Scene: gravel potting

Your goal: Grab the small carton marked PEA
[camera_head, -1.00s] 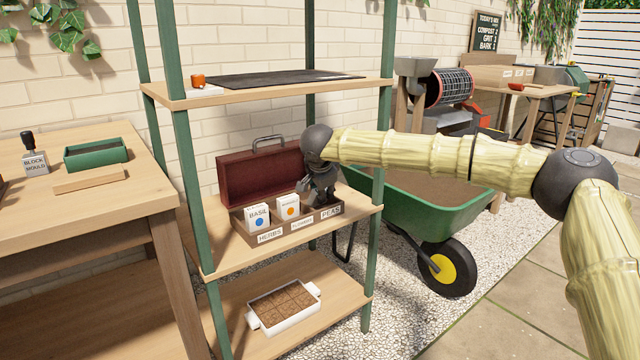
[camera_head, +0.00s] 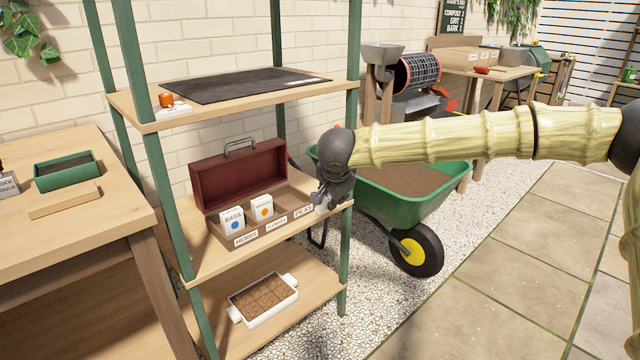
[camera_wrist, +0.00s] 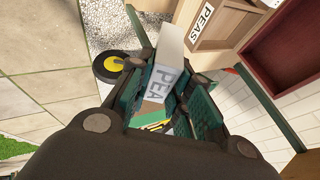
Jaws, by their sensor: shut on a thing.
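The small white carton marked PEA (camera_wrist: 162,82) is between the fingers of my gripper (camera_wrist: 172,95) in the wrist view, and the gripper is shut on it. Its printed face shows; the fingers hide part of its sides. In the head view my gripper (camera_head: 326,194) is at the right end of the open dark red seed box (camera_head: 238,175), by the shelf's front right post. The carton is mostly hidden there. The compartment labelled PEAS (camera_head: 303,211) is the box's right one, and its label also shows in the wrist view (camera_wrist: 207,15).
A carton marked BASIL (camera_head: 232,219) and one with an orange dot (camera_head: 262,207) stand in the box. Green shelf posts (camera_head: 345,260) and an upper shelf (camera_head: 210,112) are close by. A green wheelbarrow (camera_head: 415,210) stands behind on the right. Paving on the right is clear.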

